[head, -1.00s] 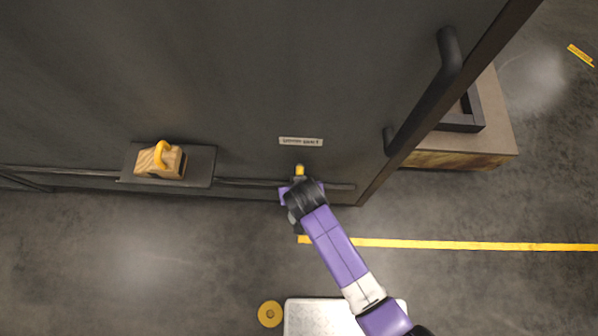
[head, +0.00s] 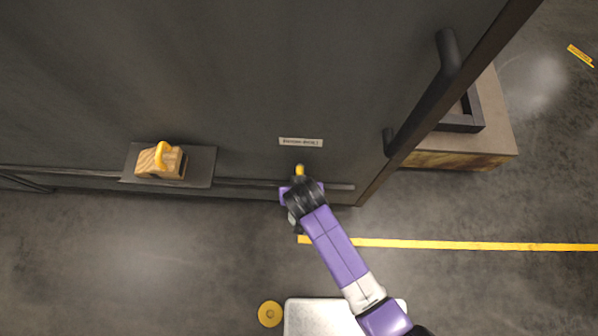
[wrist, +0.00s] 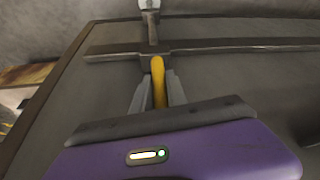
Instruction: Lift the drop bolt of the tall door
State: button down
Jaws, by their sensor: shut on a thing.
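The tall dark door (head: 250,80) fills the upper part of the head view, with a small label plate (head: 300,142) near its lower edge. The drop bolt's yellow handle (head: 299,170) shows just below that label. In the wrist view the yellow handle (wrist: 158,80) stands between the two grey fingers of my gripper (wrist: 157,92), which is shut on it. A metal bolt end (wrist: 149,5) shows beyond the handle, past a dark crossbar. In the head view my gripper (head: 299,183) is mostly hidden by my wrist.
A wooden block with a yellow loop (head: 161,161) sits on a dark plate at left. A long dark pull handle (head: 430,95) runs near the door's right edge. A wooden box (head: 480,140) stands to the right. A yellow line (head: 450,245) crosses the floor.

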notch_tip(320, 180, up, 6)
jog(key=p, duration=0.5)
jog(key=shift+r, duration=0.25)
jog(key=shift+f, duration=0.1)
jog(key=c, duration=1.3)
grip_release()
jog(key=shift+v, duration=3.9)
